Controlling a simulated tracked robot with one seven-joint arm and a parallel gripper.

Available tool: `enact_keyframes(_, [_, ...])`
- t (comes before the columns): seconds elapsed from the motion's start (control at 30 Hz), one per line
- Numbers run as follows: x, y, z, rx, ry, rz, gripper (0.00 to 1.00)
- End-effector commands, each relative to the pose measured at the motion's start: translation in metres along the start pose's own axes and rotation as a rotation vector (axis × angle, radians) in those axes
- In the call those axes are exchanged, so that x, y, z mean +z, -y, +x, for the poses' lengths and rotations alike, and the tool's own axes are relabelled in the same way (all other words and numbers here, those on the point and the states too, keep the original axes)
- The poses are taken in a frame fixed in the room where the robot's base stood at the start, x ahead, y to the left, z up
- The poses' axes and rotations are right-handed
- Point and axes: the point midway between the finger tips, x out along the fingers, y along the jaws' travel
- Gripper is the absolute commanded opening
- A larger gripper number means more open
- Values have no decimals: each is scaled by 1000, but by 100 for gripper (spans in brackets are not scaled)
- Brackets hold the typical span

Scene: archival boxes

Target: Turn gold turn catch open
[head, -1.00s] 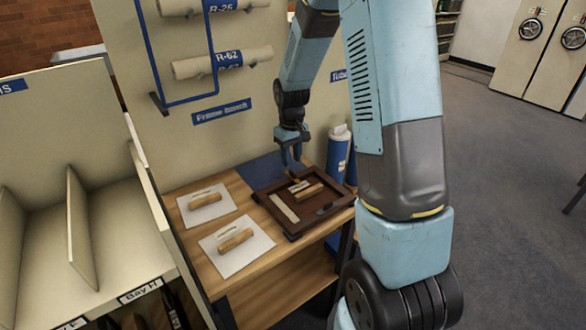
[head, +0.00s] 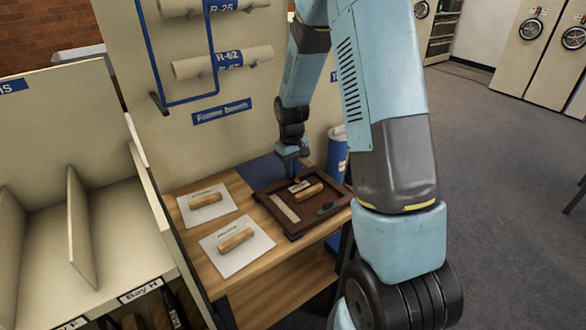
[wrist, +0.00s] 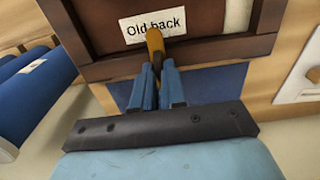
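The gold turn catch (wrist: 155,42) is a small rounded gold-orange bar at the near edge of the dark brown frame, by the "Old back" label (wrist: 152,25). Its near end sits between the tips of my gripper (wrist: 158,68). The blue fingers are close together and look shut on that end. In the head view the frame (head: 272,215) lies on the wooden bench, and my gripper (head: 292,172) reaches down at its back edge. The fingertips are small and partly unclear there.
Two white sheets with wooden-handled tools (head: 206,201) (head: 236,240) lie left of the frame. A wooden block (head: 308,191) and a pale strip (head: 285,209) lie inside the frame. A panel stands behind the bench; a blue tube (head: 337,157) stands at the right.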

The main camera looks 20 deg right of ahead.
Motion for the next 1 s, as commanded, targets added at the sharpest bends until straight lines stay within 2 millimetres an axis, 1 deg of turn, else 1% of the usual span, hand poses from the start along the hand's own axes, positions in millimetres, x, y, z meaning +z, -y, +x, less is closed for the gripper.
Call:
enact_keyframes(0.03, [0, 0, 0, 0, 0, 0, 6])
enact_keyframes(0.1, [0, 0, 0, 0, 0, 0, 0])
enact_keyframes(0.33, [0, -1, 0, 0, 0, 1, 0])
enact_keyframes(0.37, [2, -6, 0, 0, 0, 2, 0])
enact_keyframes(0.57, [1, -4, 0, 1, 0, 24, 0])
enact_keyframes(0.77, [1, -4, 0, 2, -1, 106, 0])
enact_keyframes(1.0, [1, -4, 0, 2, -1, 292, 0])
